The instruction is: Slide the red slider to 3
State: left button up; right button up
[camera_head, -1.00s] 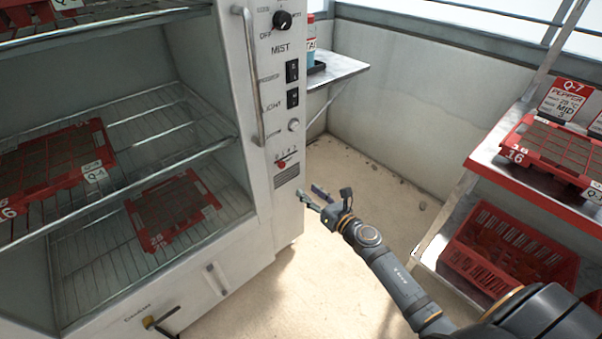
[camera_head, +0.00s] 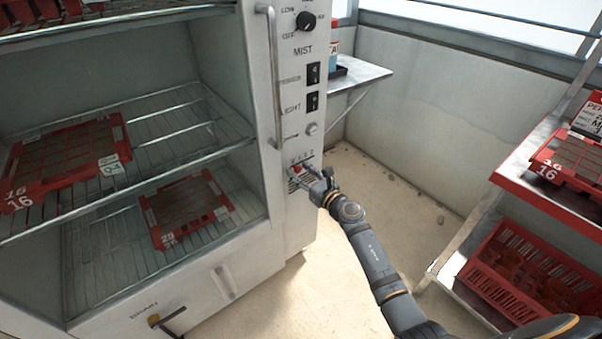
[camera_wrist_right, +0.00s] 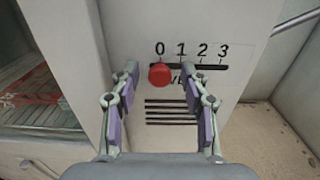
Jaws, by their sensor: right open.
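The red slider (camera_wrist_right: 160,75) is a round red knob on a dark horizontal slot on the white cabinet's control panel. In the right wrist view it stands at the left end, under the 0 of a scale marked 0, 1, 2, 3 (camera_wrist_right: 223,50). It also shows small in the head view (camera_head: 297,170). My right gripper (camera_wrist_right: 164,82) is open, with one finger on each side of the knob in the wrist view. Contact with the knob cannot be told. In the head view the right gripper (camera_head: 308,178) is at the panel. My left gripper is not in view.
Above the slider are a round knob (camera_head: 306,21), two black switches (camera_head: 313,73) and a vertical door handle (camera_head: 271,75). Black vent slots (camera_wrist_right: 173,112) lie below it. A rack with red crates (camera_head: 520,262) stands at right; the floor between is clear.

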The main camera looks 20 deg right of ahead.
jog(key=shift+c, duration=0.3)
grip_shut()
jog(key=w+d+b, duration=0.1)
jog(key=d, duration=0.1)
jog(key=d+b, duration=0.1)
jog(key=d, duration=0.1)
jog(key=w+d+b, duration=0.1)
jog(key=d, duration=0.2)
jog(key=shift+w+d+f+b, duration=0.1)
jog(key=shift+w+b, duration=0.25)
jog(key=shift+b, duration=0.05)
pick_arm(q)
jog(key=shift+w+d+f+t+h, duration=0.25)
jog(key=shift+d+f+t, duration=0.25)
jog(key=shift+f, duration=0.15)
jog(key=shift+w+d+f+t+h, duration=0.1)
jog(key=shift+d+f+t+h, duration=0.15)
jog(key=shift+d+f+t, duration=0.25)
pick_arm(e)
jog(key=shift+d+r, duration=0.1)
jog(key=shift+r, duration=0.1)
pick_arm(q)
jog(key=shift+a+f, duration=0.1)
pick_arm(e)
jog(key=shift+o, duration=0.3)
grip_release()
jog(key=shift+d+f, duration=0.1)
jog(key=shift+d, duration=0.05)
